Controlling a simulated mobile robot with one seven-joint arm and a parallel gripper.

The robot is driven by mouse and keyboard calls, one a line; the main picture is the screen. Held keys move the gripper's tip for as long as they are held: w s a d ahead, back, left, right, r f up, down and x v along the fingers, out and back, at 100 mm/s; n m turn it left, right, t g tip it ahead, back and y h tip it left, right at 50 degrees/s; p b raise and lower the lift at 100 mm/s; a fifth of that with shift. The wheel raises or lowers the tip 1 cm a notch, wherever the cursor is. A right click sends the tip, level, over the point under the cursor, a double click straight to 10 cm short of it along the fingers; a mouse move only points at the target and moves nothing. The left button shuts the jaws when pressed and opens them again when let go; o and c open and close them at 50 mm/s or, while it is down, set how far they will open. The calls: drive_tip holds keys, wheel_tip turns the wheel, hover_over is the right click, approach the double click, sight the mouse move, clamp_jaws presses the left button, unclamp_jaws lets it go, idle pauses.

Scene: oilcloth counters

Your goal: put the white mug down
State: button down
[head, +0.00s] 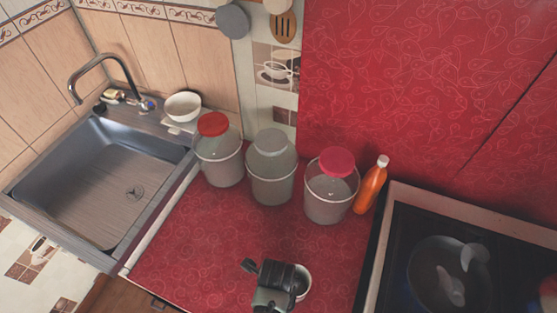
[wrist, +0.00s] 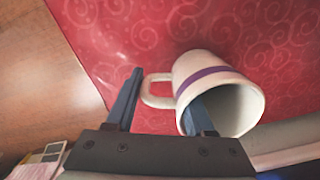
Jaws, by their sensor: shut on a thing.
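The white mug (wrist: 205,77) has a purple band and shows at the right of centre in the wrist view, with its open mouth toward the camera. Its handle lies between the two blue fingers of my gripper (wrist: 166,86), and the right finger overlaps the mug's wall and mouth. My gripper is shut on the mug. In the head view my gripper (head: 280,272) is over the front of the red counter (head: 205,255), with the mug (head: 303,284) partly hidden at its right side. I cannot tell whether the mug touches the counter.
Three lidded buckets, red-lidded (head: 219,165), grey-lidded (head: 271,180) and pink-lidded (head: 330,195), stand at the back beside an orange bottle (head: 371,187). A stove with a pan (head: 440,270) is right, a sink (head: 95,185) left. The counter's left front is bare.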

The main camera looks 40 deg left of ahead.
drive_tip(key=shift+c, duration=1.3)
unclamp_jaws()
drive_tip(key=shift+f, duration=0.1)
wheel_tip(320, 180, up, 12)
drive_tip(key=shift+s+r, duration=0.1)
drive_tip(key=shift+r, duration=0.05)
